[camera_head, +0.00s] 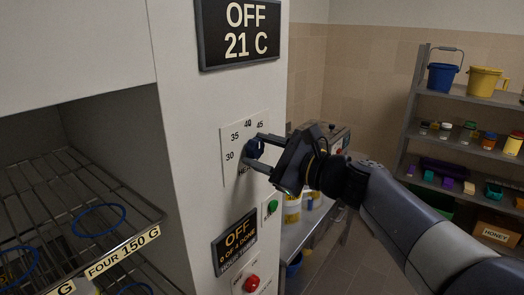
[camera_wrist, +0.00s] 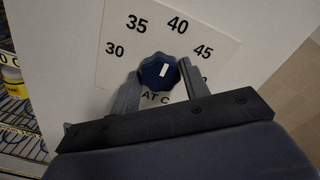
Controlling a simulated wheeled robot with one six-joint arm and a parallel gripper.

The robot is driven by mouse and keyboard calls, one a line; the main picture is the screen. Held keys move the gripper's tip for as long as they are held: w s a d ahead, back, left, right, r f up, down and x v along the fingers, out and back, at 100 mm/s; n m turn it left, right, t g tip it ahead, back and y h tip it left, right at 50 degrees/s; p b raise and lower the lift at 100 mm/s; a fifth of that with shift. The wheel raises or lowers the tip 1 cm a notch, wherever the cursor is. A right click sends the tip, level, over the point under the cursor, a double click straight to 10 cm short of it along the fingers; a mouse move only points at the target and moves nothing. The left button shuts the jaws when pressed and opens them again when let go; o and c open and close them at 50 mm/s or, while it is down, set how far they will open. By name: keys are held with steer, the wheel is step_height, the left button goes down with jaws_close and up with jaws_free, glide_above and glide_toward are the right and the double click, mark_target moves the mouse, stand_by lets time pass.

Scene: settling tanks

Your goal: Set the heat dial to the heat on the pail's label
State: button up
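The heat dial (camera_wrist: 158,72) is a dark blue scalloped knob with a white mark, on a white plate (camera_wrist: 112,72) numbered 30, 35, 40, 45; a further number at lower right is partly hidden. The mark lies near the knob's middle, tilted; its exact setting is unclear. My gripper (camera_wrist: 160,80) is open, its fingers on either side of the knob, close to it. In the head view my gripper (camera_head: 254,150) reaches the dial (camera_head: 253,148) from the right. White pails with yellow labels (camera_head: 292,216) stand on the counter behind; their label text is unreadable.
The display (camera_head: 241,30) above reads OFF 21 C. Below the dial are a green button (camera_head: 272,207), a dark OFF sign (camera_head: 235,245) and a red button (camera_head: 252,283). Wire racks (camera_head: 70,205) stand left; shelves with buckets and jars (camera_head: 470,125) stand right.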

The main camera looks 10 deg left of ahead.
steer(key=o, duration=0.3)
steer(key=b+v, duration=0.2)
steer(key=v, duration=0.8)
steer(key=shift+s+d+b, duration=0.2)
steer(key=shift+d+b, duration=0.1)
steer(key=shift+d, duration=0.05)
steer(key=shift+a, duration=0.1)
steer(key=p+x, duration=0.2)
steer(key=x, duration=0.8)
steer(key=shift+r+p, duration=0.1)
steer(key=shift+p, duration=0.2)
steer(key=shift+w+a, duration=0.2)
steer(key=shift+a, duration=0.1)
